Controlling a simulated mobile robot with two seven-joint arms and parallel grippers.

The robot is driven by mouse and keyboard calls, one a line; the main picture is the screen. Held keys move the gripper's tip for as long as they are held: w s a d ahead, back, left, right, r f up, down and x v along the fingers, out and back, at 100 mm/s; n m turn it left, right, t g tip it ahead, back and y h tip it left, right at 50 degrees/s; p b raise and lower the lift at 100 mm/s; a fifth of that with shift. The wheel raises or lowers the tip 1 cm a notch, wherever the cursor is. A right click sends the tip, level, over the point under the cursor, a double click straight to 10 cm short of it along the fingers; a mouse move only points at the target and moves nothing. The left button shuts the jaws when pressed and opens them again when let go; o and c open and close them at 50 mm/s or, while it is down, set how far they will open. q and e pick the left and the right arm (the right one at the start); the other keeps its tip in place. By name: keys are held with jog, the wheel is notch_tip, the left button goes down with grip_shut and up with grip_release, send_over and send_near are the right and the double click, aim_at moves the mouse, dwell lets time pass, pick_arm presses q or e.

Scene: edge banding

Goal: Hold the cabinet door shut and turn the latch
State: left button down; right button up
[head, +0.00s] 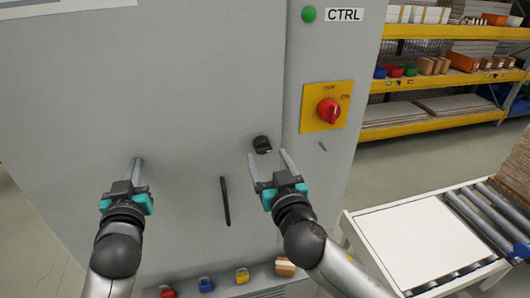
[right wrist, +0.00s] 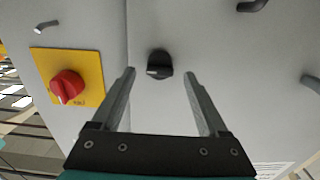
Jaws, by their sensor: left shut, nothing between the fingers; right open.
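The grey cabinet door (head: 200,90) fills the left and middle of the head view and looks flush with the frame beside it. The black latch knob (head: 262,144) sits near the door's right edge; it also shows in the right wrist view (right wrist: 159,65). A black bar handle (head: 225,201) is below it to the left. My left gripper (head: 137,165) is shut and empty, its fingertips at or close to the door; contact cannot be told. My right gripper (head: 266,157) is open, its fingers on either side of the knob in view and apart from it.
A red rotary switch on a yellow plate (head: 326,109) and a green button (head: 308,14) are on the right panel. Coloured padlocks (head: 206,284) lie along a ledge below. A roller conveyor (head: 490,215) with a white panel (head: 420,245) stands at right, shelves behind.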

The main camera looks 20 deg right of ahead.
aim_at(264, 152)
jog(key=shift+w, duration=1.55)
grip_shut()
